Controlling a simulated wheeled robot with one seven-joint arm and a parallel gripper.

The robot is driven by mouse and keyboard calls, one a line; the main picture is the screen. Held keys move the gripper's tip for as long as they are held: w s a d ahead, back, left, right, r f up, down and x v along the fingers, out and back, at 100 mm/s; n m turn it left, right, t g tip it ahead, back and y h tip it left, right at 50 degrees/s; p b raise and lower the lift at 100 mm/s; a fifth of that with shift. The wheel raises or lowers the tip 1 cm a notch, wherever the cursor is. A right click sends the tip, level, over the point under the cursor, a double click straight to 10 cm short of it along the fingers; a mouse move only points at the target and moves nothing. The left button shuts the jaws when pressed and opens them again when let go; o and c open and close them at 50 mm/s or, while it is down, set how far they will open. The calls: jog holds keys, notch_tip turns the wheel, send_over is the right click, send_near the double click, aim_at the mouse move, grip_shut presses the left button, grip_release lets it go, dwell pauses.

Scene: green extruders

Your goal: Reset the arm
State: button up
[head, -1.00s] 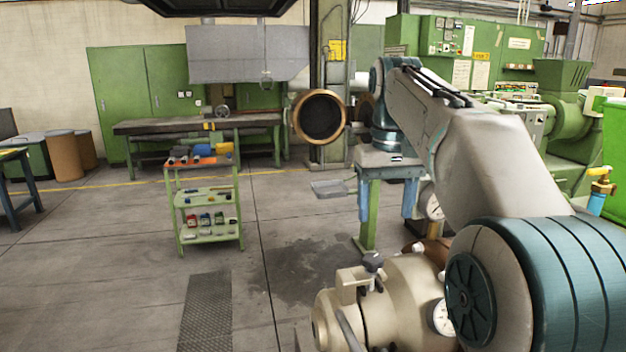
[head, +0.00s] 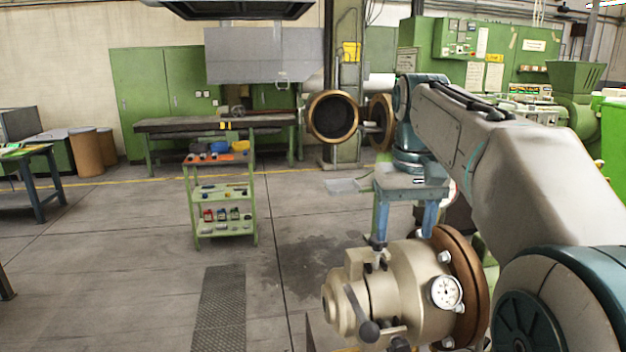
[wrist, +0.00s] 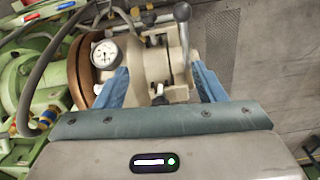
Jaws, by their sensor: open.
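My gripper (head: 405,238) hangs from my arm in the right half of the head view, with its blue fingers pointing down. The fingers are apart and nothing is held between them. In the wrist view my gripper (wrist: 160,70) also shows both blue fingers spread wide. A cream machine head (head: 385,290) with a copper-brown flange and a round gauge (head: 446,292) stands below and in front of it. In the wrist view this machine head (wrist: 152,60) shows between and beyond the fingers; the exact gap cannot be told.
A green trolley (head: 223,190) with tools stands left of centre. A workbench (head: 215,124) and green cabinets (head: 160,95) line the back wall. Green machines (head: 575,100) fill the right side. A blue-legged table (head: 38,185) is at far left. The floor (head: 120,245) at left is open.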

jog(key=s+f+m+t, duration=0.1)
jog(key=s+f+t, duration=0.2)
jog(key=s+f, duration=1.5)
jog(key=shift+a+f+b, duration=0.2)
jog(key=shift+f+b, duration=0.15)
jog(key=shift+f, duration=0.55)
